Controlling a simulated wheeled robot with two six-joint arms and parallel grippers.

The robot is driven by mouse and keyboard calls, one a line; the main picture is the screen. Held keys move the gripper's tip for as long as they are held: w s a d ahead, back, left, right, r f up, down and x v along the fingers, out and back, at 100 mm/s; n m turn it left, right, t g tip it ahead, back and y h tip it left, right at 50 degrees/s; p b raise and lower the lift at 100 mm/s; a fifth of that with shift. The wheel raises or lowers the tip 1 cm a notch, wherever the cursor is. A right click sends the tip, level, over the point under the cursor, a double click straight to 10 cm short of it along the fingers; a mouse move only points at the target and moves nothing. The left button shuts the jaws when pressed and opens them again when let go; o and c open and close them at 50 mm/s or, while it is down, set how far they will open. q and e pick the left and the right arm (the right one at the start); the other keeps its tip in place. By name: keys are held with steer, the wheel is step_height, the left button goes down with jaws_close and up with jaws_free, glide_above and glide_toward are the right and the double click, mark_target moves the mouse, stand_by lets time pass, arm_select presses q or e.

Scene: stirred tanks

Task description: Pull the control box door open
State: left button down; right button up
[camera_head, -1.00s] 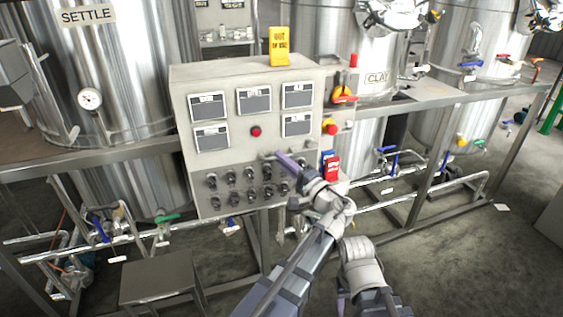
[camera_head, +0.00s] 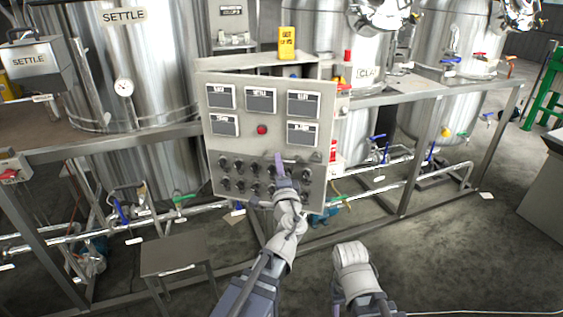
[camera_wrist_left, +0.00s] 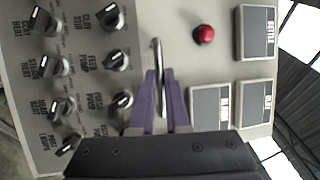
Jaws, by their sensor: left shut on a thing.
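The control box door (camera_head: 240,145) is a grey panel with white-labelled displays, a red button and rows of black knobs. It stands ajar, its right side swung out toward me from the box (camera_head: 230,64) behind it. My left gripper (camera_head: 280,162) is at the lower right middle of the door. In the left wrist view, its purple fingers (camera_wrist_left: 160,85) are shut on the metal door handle (camera_wrist_left: 157,58), beside the knobs and below the red button (camera_wrist_left: 203,35). The box's inside is hidden by the door.
Steel tanks (camera_head: 135,70) and a frame with pipes stand behind. A low grey stool (camera_head: 173,252) is at the lower left. The floor (camera_head: 440,255) at the right is mostly clear.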

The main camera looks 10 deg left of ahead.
arm_select(q)
steer(key=shift+s+a+h, duration=0.15)
steer(key=shift+s+h, duration=0.15)
steer(key=shift+s, duration=0.15)
steer(key=c, duration=0.9)
jaws_free()
